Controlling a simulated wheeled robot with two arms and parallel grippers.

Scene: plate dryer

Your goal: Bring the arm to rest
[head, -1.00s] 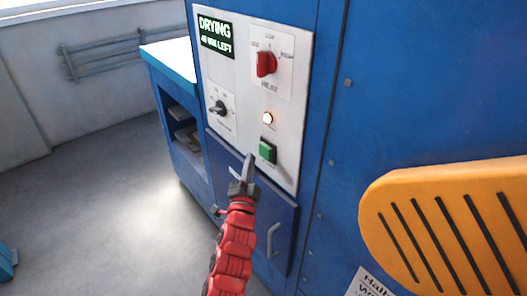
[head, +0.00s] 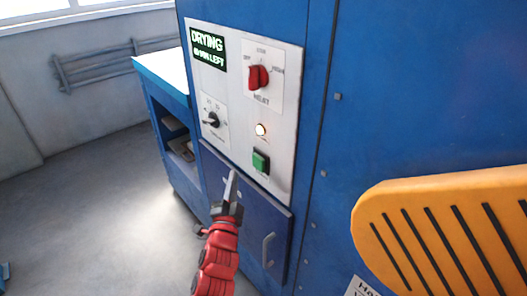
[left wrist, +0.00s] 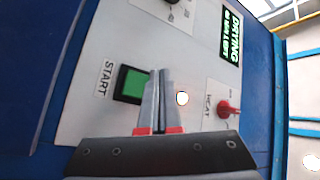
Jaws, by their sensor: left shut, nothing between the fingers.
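My left gripper (head: 229,187) is shut and empty, in front of the blue machine below its white control panel (head: 284,140). In the left wrist view my shut fingertips (left wrist: 159,75) show in front of the panel, beside the green START button (left wrist: 132,84). That green button (head: 261,161) sits low on the panel in the head view. A lit lamp (head: 260,130) is above it. The display (head: 208,48) reads DRYING with a time-left line that is hard to read. My right gripper is in neither view.
A red knob (head: 258,77) and a black knob (head: 211,119) are on the panel. A lower door with a handle (head: 268,250) is below it. A slotted orange piece (head: 440,232) stands at the right. A blue cabinet (head: 165,93) is left, with open floor (head: 90,210) beside it.

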